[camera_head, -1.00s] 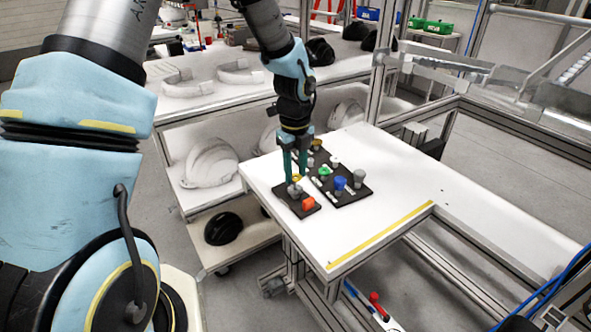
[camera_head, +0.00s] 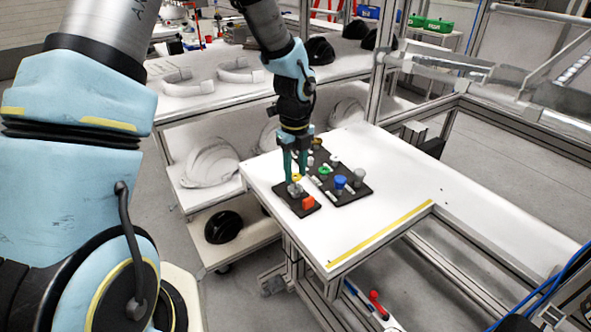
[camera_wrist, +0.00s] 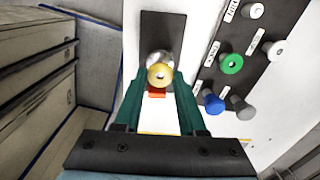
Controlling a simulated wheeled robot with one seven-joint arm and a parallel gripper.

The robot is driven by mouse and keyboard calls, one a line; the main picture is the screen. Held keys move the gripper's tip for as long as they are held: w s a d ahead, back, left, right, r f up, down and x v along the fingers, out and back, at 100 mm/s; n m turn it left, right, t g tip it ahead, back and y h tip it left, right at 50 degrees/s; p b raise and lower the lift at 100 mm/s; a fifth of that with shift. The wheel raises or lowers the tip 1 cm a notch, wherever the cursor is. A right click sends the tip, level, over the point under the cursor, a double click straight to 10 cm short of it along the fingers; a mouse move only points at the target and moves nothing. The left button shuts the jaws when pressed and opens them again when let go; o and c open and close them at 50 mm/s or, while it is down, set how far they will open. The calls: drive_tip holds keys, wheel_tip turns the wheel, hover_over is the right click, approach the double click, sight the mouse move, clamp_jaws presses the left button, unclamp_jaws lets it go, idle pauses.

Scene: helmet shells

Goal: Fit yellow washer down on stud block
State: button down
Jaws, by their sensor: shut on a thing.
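The yellow washer (camera_wrist: 160,75) is a small ring with a hole. It sits between the teal fingertips of my gripper (camera_wrist: 159,73), which is shut on it. In the head view my gripper (camera_head: 295,180) points down over the small black plate at the table's near left corner. The stud block (camera_wrist: 161,57) shows as a silvery round part just beyond and partly behind the washer. In the head view it is a grey shape (camera_head: 294,190) low between the fingers. I cannot tell whether the washer touches the stud or is held above it.
An orange block (camera_head: 308,202) sits on the small black plate (camera_wrist: 165,25). To the right, a larger labelled black board (camera_head: 348,196) bears green (camera_wrist: 231,64), blue (camera_wrist: 213,103), grey and white parts. The white table (camera_head: 390,190) is clear further right.

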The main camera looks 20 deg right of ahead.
sight(295, 179)
drive_tip(key=shift+f+b, duration=0.75)
drive_tip(key=shift+f, duration=0.8)
drive_tip(key=shift+r, duration=0.15)
drive_tip(key=shift+r+p, duration=1.2)
drive_tip(key=shift+p, duration=0.05)
drive_tip(key=shift+p, duration=0.6)
idle(0.8)
drive_tip(key=shift+f+b, duration=0.7)
drive_tip(key=shift+f, duration=0.65)
drive_tip(key=shift+c, duration=2)
unclamp_jaws()
wheel_tip(295, 179, up, 11)
drive_tip(key=b, duration=0.2)
